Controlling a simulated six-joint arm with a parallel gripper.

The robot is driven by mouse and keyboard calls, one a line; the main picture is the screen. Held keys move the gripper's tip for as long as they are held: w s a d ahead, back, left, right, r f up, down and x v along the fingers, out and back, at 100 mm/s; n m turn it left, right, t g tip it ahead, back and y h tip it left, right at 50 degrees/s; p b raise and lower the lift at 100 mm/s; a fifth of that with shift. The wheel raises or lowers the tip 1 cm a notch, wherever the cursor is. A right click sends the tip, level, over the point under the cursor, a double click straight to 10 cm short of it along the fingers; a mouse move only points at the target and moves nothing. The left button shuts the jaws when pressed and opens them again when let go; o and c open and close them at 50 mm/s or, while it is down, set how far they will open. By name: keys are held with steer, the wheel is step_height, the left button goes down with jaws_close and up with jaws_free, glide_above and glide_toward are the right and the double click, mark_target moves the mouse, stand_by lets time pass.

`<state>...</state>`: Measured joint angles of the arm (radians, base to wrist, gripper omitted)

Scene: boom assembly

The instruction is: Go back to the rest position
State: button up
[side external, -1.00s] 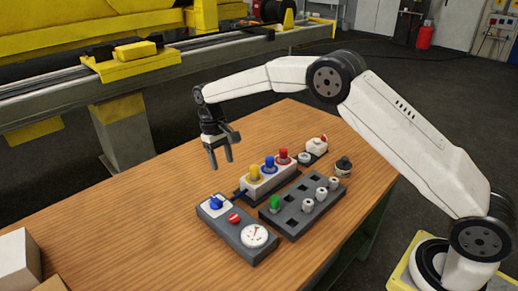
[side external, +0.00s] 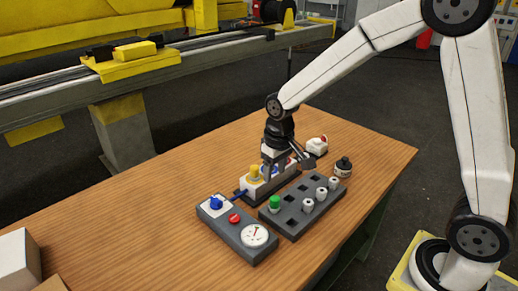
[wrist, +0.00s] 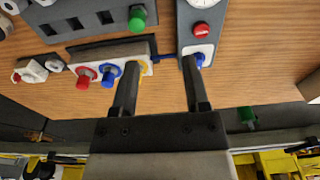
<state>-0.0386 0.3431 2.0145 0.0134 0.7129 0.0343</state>
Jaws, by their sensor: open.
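My gripper (side external: 287,172) is open and hangs above the white block (side external: 253,188) with coloured caps, empty between its fingers. In the side view it hides part of the block's blue and red caps; the yellow cap (side external: 254,172) shows. In the wrist view the open fingers (wrist: 162,65) point at the table, with the red cap (wrist: 82,82) and blue cap (wrist: 107,76) left of them. The left finger overlaps the yellow cap, and the right finger overlaps the edge of the grey control box (wrist: 194,25).
The grey control box (side external: 237,228) has a blue knob, red button and gauge. Beside it, a grey holed tray (side external: 292,217) carries a green part (side external: 274,203) and several white parts. A black-topped part (side external: 343,166) and a white unit (side external: 317,146) stand behind. Bare tabletop (side external: 130,222) lies left.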

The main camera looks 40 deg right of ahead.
steer(key=s+d+f+t, duration=0.1)
steer(key=s, duration=1.1)
steer(key=shift+s+d+f+t, duration=0.3)
steer(key=shift+s+d+t, duration=0.05)
steer(key=shift+t, duration=0.05)
